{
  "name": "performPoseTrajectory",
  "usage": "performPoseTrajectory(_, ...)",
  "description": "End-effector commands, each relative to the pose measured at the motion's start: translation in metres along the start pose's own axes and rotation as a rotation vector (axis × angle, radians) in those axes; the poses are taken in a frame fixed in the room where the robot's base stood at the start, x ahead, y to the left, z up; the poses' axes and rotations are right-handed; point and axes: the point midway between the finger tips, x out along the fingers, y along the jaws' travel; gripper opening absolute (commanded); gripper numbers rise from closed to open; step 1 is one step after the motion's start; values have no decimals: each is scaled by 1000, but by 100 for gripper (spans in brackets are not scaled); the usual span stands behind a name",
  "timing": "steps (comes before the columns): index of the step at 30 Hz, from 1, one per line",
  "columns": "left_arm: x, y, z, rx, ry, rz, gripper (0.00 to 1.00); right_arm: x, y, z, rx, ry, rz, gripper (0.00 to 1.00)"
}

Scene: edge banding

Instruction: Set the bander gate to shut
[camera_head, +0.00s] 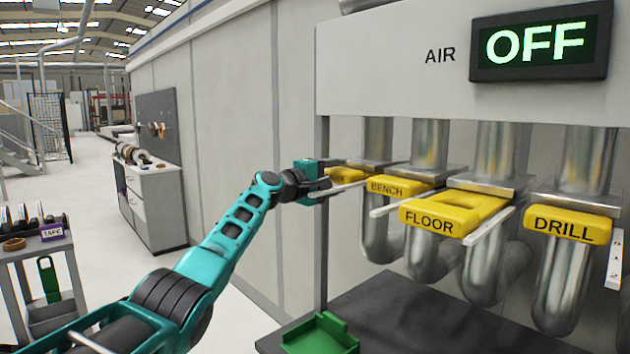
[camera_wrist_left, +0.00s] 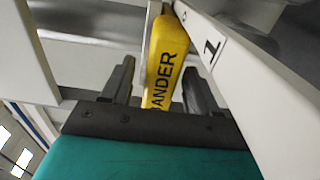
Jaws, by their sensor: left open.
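The bander gate (camera_head: 345,175) is the leftmost yellow handle in the head view, partly hidden by my left gripper (camera_head: 328,180). In the left wrist view, the bander gate (camera_wrist_left: 167,60) shows the letters "ANDER". It lies between the two dark fingers of my left gripper (camera_wrist_left: 160,82), which are open, with a visible gap on the left side. Whether a finger touches the handle I cannot tell. A pale rail (camera_wrist_left: 222,62) with a "1" mark runs beside the handle. My right gripper is not in view.
The bench gate (camera_head: 388,186), floor gate (camera_head: 440,214) and drill gate (camera_head: 568,225) stand in a row to the right, with the floor gate pulled well out. The air display (camera_head: 540,43) reads OFF. A green tray (camera_head: 320,336) sits on the dark surface below.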

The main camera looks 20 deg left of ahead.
Motion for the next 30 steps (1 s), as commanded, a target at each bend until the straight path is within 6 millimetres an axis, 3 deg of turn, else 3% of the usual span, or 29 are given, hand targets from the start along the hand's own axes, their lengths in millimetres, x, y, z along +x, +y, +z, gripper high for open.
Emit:
performPoseTrajectory(8,-23,-1,0,6,1,-1,60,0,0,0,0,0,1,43)
performPoseTrajectory(30,-119,0,0,3,2,1,60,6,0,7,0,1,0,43)
